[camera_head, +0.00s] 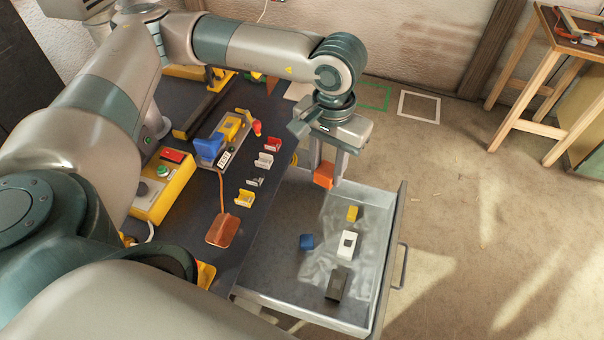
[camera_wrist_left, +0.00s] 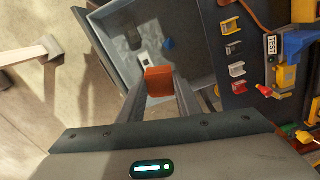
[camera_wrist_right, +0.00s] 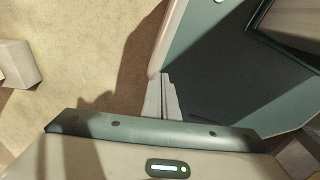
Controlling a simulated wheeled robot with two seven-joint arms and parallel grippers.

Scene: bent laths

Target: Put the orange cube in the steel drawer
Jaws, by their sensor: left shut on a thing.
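The orange cube (camera_head: 323,176) is held between the fingertips of my left gripper (camera_head: 327,168), which is shut on it. It hangs above the back end of the open steel drawer (camera_head: 280,262). In the left wrist view the orange cube (camera_wrist_left: 159,82) shows between the two fingers, with the drawer (camera_wrist_left: 105,62) below and beyond it. My right gripper is not seen in the head view. In the right wrist view its fingers (camera_wrist_right: 162,90) are close together with nothing visible between them.
The drawer holds a yellow block (camera_head: 352,213), a blue block (camera_head: 306,241), a white block (camera_head: 346,244) and a dark block (camera_head: 339,284). The bench (camera_head: 275,195) beside it carries coloured clips and a yellow control box (camera_head: 160,188). A wooden stand (camera_head: 545,75) is far right.

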